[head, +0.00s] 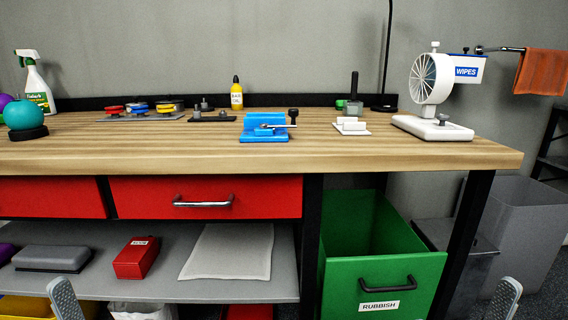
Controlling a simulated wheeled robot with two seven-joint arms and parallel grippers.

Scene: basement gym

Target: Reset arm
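Only the tip of my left gripper (65,298) shows, at the bottom left edge in front of the lower shelf. Only the tip of my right gripper (506,298) shows, at the bottom right edge. Both are grey, point upward and sit below the worktop, apart from the things on it. The rest of both grippers and arms is outside the frame. I cannot see whether either one is open or shut, and no held object shows.
A wooden workbench (400,155) carries a blue fixture (262,134), a white fixture (351,128), a white fan-like device (432,125) and a yellow bottle (237,95). Below are red drawers (150,198), a grey shelf (200,290) and a green rubbish bin (350,270).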

